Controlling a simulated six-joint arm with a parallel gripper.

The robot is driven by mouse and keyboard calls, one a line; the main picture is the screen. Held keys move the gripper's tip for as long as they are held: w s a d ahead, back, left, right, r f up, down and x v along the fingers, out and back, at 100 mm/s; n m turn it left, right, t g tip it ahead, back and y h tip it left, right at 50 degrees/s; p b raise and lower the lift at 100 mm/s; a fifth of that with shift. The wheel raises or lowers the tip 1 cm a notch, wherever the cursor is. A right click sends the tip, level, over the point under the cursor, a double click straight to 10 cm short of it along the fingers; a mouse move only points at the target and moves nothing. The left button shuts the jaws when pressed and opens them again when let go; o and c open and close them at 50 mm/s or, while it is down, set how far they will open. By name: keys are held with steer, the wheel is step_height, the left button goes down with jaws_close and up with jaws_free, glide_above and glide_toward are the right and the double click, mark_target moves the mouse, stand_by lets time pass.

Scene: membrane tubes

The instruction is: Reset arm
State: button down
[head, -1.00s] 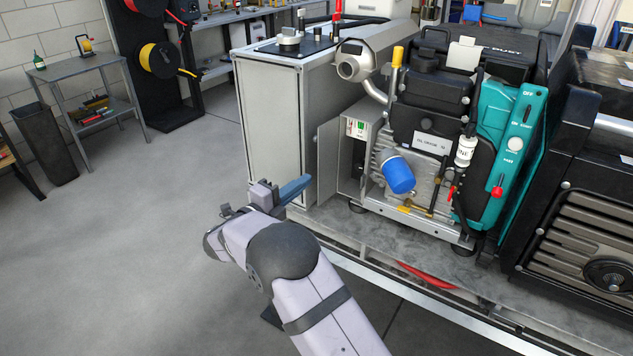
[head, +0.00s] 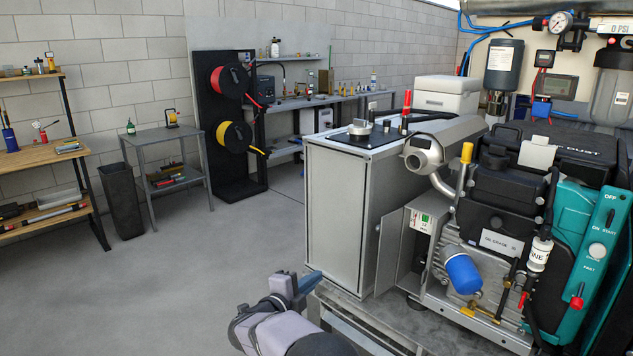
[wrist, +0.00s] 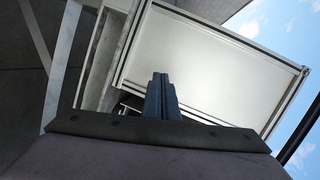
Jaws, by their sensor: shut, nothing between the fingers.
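My gripper (head: 308,281) shows at the bottom middle of the head view, with part of my arm below it. Its blue fingers are shut and hold nothing. They point toward the lower corner of a grey metal cabinet (head: 333,215); I cannot tell the exact gap. In the wrist view, the closed fingers (wrist: 160,80) stand in the middle, in front of the cabinet's pale panel (wrist: 190,55). No membrane tube can be made out in the gripper.
A compressor with a blue filter (head: 462,273) and teal control panel (head: 597,245) stands right of the cabinet. A grey side table (head: 165,137), a dark bin (head: 121,200) and a cable reel rack (head: 200,130) stand at the back left. Open floor (head: 170,290) lies left of my arm.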

steer(key=w+a+f+n+y, duration=0.1)
steer(key=a+f+n+y, duration=0.5)
steer(key=a, duration=0.2)
steer(key=s+a+f+n+g+y, duration=0.5)
steer(key=s+a+f+n, duration=0.25)
steer(key=f, duration=0.45)
steer(key=s+d+f+n+g, duration=0.2)
steer(key=s+n+g, duration=0.1)
steer(key=s, duration=0.4)
steer(key=s+d+f+n+g, duration=0.1)
steer(key=s+f+n+g, duration=0.15)
steer(key=s, duration=0.55)
steer(key=s+d+f+n+g, duration=0.2)
steer(key=s+n, duration=0.1)
steer(key=s, duration=0.4)
steer(key=s+d+r+n+g+h, duration=0.2)
steer(key=s+d+r, duration=0.2)
steer(key=s+d, duration=0.5)
steer(key=s+d+r+n+g+h, duration=0.15)
steer(key=s+d+r, duration=0.25)
steer(key=s+d, duration=0.55)
steer(key=w+d+r+m+t, duration=0.2)
steer(key=w+d+r+m, duration=0.2)
steer(key=w+d+r, duration=0.25)
step_height(320, 180, up, 14)
steer(key=p, duration=1.4)
steer(key=shift+s+d+y+p, duration=0.2)
steer(key=shift+s+y+p, duration=0.15)
steer(key=shift+s, duration=0.1)
